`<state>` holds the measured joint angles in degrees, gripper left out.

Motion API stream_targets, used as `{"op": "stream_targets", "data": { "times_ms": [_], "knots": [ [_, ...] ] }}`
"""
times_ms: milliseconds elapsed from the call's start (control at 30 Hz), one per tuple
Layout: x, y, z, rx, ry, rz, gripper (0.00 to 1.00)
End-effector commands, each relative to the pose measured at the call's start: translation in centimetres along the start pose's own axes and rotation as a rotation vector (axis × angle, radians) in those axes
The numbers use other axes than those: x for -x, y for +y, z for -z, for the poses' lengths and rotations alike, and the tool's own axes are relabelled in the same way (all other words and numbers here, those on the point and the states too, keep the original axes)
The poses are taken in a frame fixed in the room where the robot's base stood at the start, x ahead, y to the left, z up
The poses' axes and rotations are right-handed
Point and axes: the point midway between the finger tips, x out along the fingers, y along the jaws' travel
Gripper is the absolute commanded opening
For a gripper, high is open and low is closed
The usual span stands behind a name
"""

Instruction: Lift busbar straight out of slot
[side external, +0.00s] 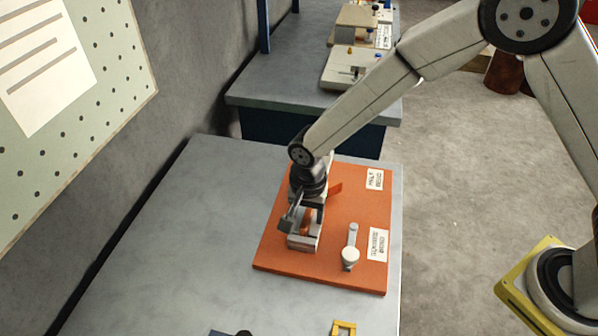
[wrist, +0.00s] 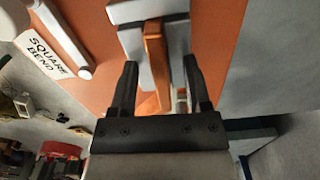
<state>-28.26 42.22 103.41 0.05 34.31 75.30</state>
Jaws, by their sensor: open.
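The busbar (wrist: 155,60) is a copper-orange bar between two pale grey blocks of the slot holder (wrist: 130,42). In the side view the holder (side external: 303,243) stands on the orange board (side external: 280,258), and a bit of the busbar (side external: 306,222) shows in it, mostly hidden by my gripper. My gripper (wrist: 160,75) is open in the wrist view, with one dark finger on each side of the busbar and a gap on both sides. In the side view my gripper (side external: 303,212) is just above the holder, pointing down.
A grey lever (side external: 351,247) stands on the board beside labels, one reading "SQUARE BEND" (wrist: 47,53). A yellow part (side external: 343,328) lies at the table's front edge. The grey table (side external: 180,230) is clear to the left. Another bench (side external: 285,95) stands behind.

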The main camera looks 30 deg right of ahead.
Motion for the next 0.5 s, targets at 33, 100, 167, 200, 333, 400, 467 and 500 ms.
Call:
{"op": "stream_targets", "data": {
  "times_ms": [33, 100, 167, 200, 333, 400, 467, 500],
  "knots": [
    [0.01, 0.0, 0.0, 0.0, 0.0, 0.0, 0.62],
    [0.01, 0.01, 0.0, 0.0, 0.0, 0.0, 0.62],
    [0.02, 0.01, 0.0, 0.0, 0.0, 0.0, 0.62],
    [0.02, 0.01, 0.0, 0.0, 0.0, 0.0, 0.59],
    [0.02, 0.01, 0.0, 0.0, 0.0, 0.0, 0.17],
    [0.02, 0.01, 0.0, 0.0, 0.0, 0.0, 0.0],
    [0.02, 0.01, 0.0, 0.0, 0.0, 0.0, 0.0],
    [0.02, 0.01, 0.0, 0.0, 0.0, 0.0, 0.0]
  ]
}}
